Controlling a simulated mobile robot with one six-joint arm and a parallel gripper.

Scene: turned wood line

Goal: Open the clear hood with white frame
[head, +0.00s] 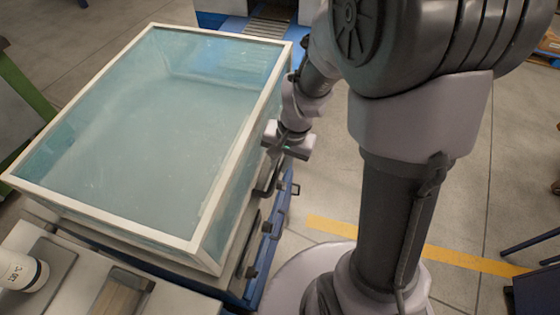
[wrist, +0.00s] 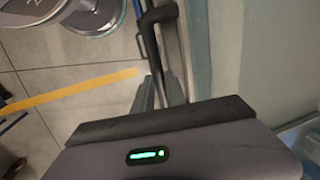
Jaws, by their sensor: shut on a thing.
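The clear hood with white frame (head: 100,213) is a large box of see-through, bluish panels on the left in the head view. It sits down over the machine and looks closed. A dark bar handle (head: 266,187) is on its right side, low down. The handle also shows in the wrist view (wrist: 151,42), running up from between the fingers. My gripper (head: 277,160) is at this side, and in the wrist view its fingers (wrist: 161,92) are shut on the handle. The exact contact is partly hidden by the gripper body.
A blue machine base (head: 262,262) with dark fittings runs below the hood's right side. A white cylinder (head: 22,271) stands at the lower left. A blue machine (head: 235,20) is behind. The floor with a yellow line (head: 450,256) is open to the right.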

